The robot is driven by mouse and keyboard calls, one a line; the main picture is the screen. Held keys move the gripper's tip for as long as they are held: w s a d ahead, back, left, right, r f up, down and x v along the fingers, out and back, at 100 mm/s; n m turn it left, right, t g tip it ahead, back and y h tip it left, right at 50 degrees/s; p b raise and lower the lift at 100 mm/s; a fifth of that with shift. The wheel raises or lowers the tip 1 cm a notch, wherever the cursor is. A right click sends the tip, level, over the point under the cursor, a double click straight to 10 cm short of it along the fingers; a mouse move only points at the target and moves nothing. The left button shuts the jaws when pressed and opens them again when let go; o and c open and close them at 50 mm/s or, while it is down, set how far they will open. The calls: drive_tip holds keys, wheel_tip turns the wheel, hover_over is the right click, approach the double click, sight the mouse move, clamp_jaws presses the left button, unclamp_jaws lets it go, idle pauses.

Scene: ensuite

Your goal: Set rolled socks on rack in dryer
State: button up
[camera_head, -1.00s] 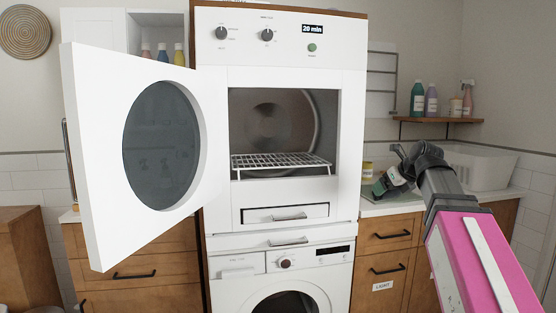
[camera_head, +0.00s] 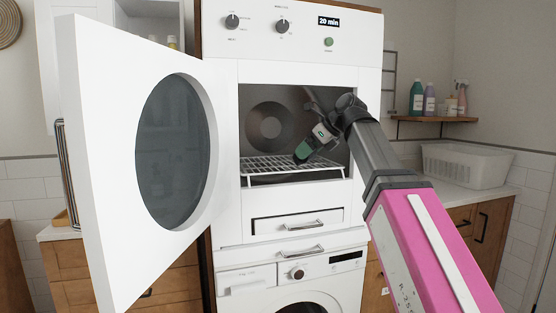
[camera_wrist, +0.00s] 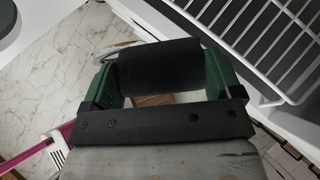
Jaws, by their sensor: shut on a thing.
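The rolled socks (camera_wrist: 160,66) are a dark, near-black roll held between the green fingers of my gripper (camera_wrist: 160,80) in the wrist view. In the head view my gripper (camera_head: 301,155) is at the dryer opening, over the front right part of the white wire rack (camera_head: 262,166). The socks are hard to make out there. The wrist view shows the rack (camera_wrist: 265,30) at the upper right, beside the held socks. The dryer (camera_head: 225,205) has its round-windowed door (camera_head: 105,130) swung open to the left. The visible part of the rack is empty.
A washing machine (camera_head: 245,280) stands below the dryer. A white basket (camera_head: 465,165) sits on the counter at the right, under a shelf (camera_head: 435,120) with several bottles. The open door fills the left side. My forearm comes in from the right.

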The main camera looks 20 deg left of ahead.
drive_tip(key=w+a, duration=0.3)
drive_tip(key=w, duration=0.2)
drive_tip(key=w+a, duration=0.3)
drive_tip(key=w, duration=0.1)
drive_tip(key=w+a, duration=0.3)
drive_tip(key=w, duration=0.2)
drive_tip(key=shift+w, duration=0.45)
drive_tip(key=shift+f, duration=1.75)
drive_tip(key=o, duration=0.7)
drive_tip(key=shift+f, duration=0.15)
drive_tip(key=shift+o, duration=0.2)
drive_tip(key=shift+d+r, duration=0.1)
drive_tip(key=shift+r, duration=0.2)
drive_tip(key=v, duration=0.7)
